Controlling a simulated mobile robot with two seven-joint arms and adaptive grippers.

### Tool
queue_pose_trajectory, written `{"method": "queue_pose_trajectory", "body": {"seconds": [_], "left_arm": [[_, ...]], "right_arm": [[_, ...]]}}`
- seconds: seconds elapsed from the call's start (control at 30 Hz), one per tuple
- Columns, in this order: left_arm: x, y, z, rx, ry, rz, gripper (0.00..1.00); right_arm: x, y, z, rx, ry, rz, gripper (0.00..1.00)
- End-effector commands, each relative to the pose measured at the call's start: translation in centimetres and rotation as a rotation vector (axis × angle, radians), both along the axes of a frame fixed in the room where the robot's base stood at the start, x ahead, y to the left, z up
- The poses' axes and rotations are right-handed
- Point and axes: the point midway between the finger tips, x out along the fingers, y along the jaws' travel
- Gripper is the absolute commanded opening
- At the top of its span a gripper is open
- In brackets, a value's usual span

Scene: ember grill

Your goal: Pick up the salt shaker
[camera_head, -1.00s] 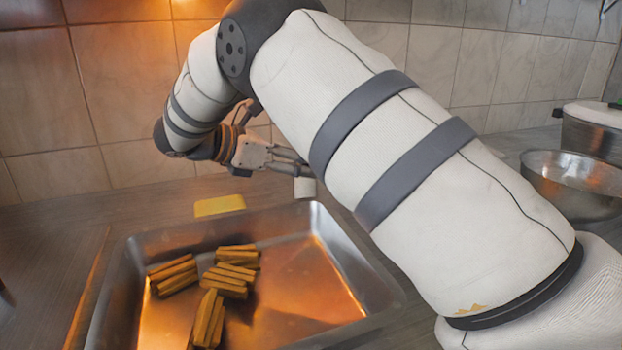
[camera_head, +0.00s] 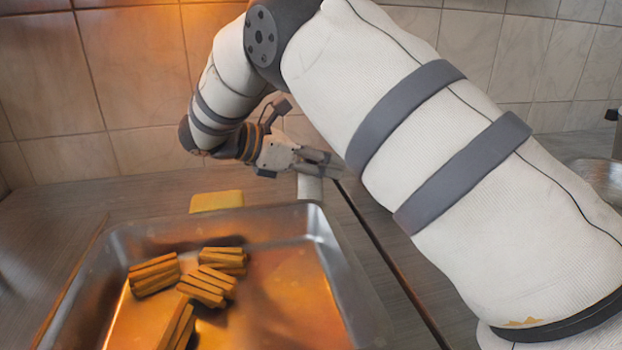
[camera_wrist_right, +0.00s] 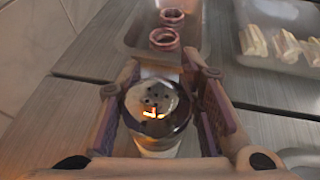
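The salt shaker (camera_wrist_right: 158,108) has a round metal cap with several holes and a pale body. In the right wrist view it stands between the two fingers of my right gripper (camera_wrist_right: 160,78), with a narrow gap at its sides; contact is hard to tell. In the head view the white body of the shaker (camera_head: 310,188) shows below the right gripper (camera_head: 325,164), behind the tray's far right corner. The gripper is open around it, and its fingers partly hide the shaker's top. My left gripper is not in view.
A metal tray (camera_head: 375,310) with several bundles of yellow sticks (camera_head: 205,285) lies in front. A yellow block (camera_head: 216,201) sits behind it. A metal bowl (camera_head: 600,178) is at the right. The tiled wall (camera_head: 140,75) closes the back. A container with reddish rings (camera_wrist_right: 164,39) shows beyond the fingers.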

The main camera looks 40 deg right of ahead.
Motion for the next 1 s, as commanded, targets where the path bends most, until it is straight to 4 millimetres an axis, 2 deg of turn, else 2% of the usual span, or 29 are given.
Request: {"method": "queue_pose_trajectory", "body": {"seconds": [0.03,0.07,0.1,0.57,0.67,0.77,0.83,1.0], "left_arm": [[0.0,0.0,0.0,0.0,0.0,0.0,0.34],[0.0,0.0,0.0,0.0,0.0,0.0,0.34],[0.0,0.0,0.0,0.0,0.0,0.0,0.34],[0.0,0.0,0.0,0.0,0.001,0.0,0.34],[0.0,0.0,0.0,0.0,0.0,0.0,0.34],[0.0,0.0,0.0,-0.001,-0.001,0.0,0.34],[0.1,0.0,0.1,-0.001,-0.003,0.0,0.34],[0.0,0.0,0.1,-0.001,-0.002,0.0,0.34]], "right_arm": [[0.0,0.0,0.0,0.0,0.0,-0.001,0.08],[0.0,0.0,0.0,0.0,0.0,-0.001,0.01],[0.0,0.0,0.0,0.0,0.0,-0.001,0.0],[0.0,0.0,0.0,0.0,0.0,0.0,0.0],[0.0,0.0,0.5,0.001,-0.001,0.0,0.0],[0.0,0.0,1.8,0.0,-0.002,0.0,0.0],[0.0,0.0,3.4,0.0,-0.005,0.0,0.0],[-0.5,3.7,7.5,-0.001,-0.004,0.003,0.0]]}}
